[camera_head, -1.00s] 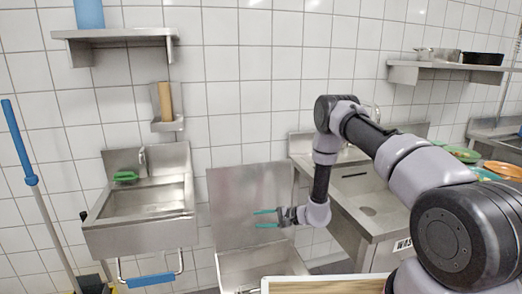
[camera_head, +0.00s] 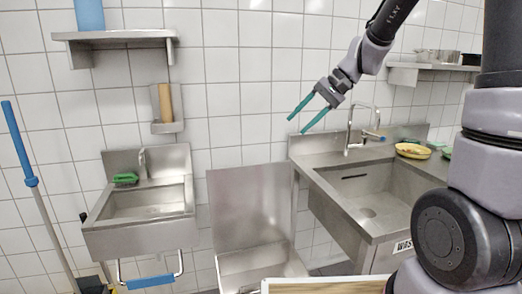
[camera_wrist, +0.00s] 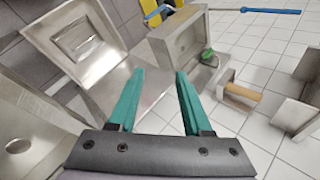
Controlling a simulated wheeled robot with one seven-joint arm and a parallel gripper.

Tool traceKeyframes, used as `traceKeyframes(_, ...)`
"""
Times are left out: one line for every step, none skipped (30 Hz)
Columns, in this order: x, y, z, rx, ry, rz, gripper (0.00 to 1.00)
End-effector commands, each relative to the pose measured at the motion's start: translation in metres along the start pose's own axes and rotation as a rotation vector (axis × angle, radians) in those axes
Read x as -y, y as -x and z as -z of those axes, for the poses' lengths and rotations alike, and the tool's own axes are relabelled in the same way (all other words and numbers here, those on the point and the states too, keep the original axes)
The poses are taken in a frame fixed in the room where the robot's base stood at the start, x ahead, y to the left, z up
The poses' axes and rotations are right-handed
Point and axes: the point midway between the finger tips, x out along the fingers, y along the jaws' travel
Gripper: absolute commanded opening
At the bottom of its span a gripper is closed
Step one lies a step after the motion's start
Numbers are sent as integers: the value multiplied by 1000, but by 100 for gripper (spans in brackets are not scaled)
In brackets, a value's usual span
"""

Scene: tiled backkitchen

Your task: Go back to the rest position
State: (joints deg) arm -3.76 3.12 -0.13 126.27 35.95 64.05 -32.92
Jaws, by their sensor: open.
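My gripper (camera_head: 308,112) is in the upper middle of the head view, above the metal basin with the raised lid. Its two teal fingers are apart and point down and left, with nothing between them. In the wrist view my gripper (camera_wrist: 155,85) also shows open and empty. My arm reaches up out of the top of the head view and its base is at the right.
A large sink (camera_head: 365,200) with a tap (camera_head: 350,130) stands right of centre, a yellow bowl (camera_head: 412,151) on its counter. A small sink (camera_head: 140,215) is at left. A low basin (camera_head: 262,270) with an upright lid is between. Wall shelves (camera_head: 115,36) hang above.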

Motion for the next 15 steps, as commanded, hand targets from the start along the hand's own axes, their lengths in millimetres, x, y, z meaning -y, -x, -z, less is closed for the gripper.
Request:
traceKeyframes(-1,20,-14,-41,21,-30,49)
traceKeyframes(-4,30,-20,-63,29,-51,49)
traceKeyframes(-7,42,-30,-94,38,-78,49)
traceKeyframes(-10,51,-36,-118,45,-97,49)
traceKeyframes(-13,60,-43,-143,51,-118,49)
traceKeyframes(-17,72,-52,-179,60,-142,49)
traceKeyframes(-21,80,-59,-205,65,-161,49)
traceKeyframes(-25,88,-65,-235,71,-179,49)
traceKeyframes(-30,99,-74,-274,78,-202,49)
traceKeyframes(-34,107,-80,-304,82,-219,49)
traceKeyframes(-38,114,-86,-335,86,-235,49)
traceKeyframes(-43,124,-94,-376,92,-256,49)
traceKeyframes(-48,130,-99,-404,95,-269,49)
traceKeyframes(-51,136,-104,-433,98,-282,49)
traceKeyframes(-56,144,-110,-469,102,-297,49)
